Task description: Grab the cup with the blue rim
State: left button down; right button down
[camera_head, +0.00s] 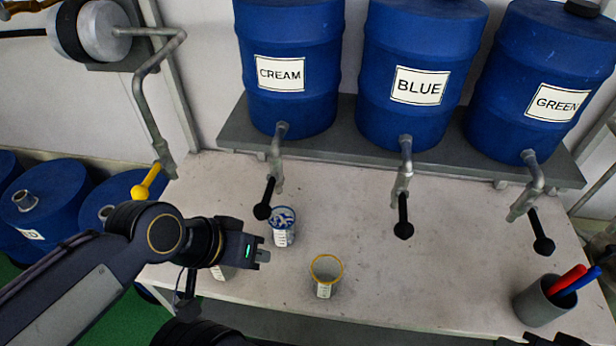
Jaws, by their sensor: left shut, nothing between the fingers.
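The cup with the blue rim (282,238) stands upright on the table, below the tap of the CREAM barrel. Its rim is blue with white patches, and a label shows on its side. My left gripper (263,255) comes in from the left and is shut and empty. Its tip is just left of and nearer than the blue-rimmed cup, apart from it in the picture; whether they touch I cannot tell. My right gripper does not show clearly; only dark parts show at the bottom right edge.
A yellow-rimmed cup (325,290) stands right of my left gripper. Another cup (222,273) is mostly hidden behind my left arm. Black tap handles (264,201) hang above the table (440,275). A grey holder (540,303) with red and blue pens stands at right.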

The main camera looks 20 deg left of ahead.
aim_at(282, 221)
jog(key=j, duration=0.5)
jog(key=k+j+z, duration=0.1)
jog(key=j, duration=0.35)
jog(key=k+j, duration=0.1)
jog(key=j, duration=0.4)
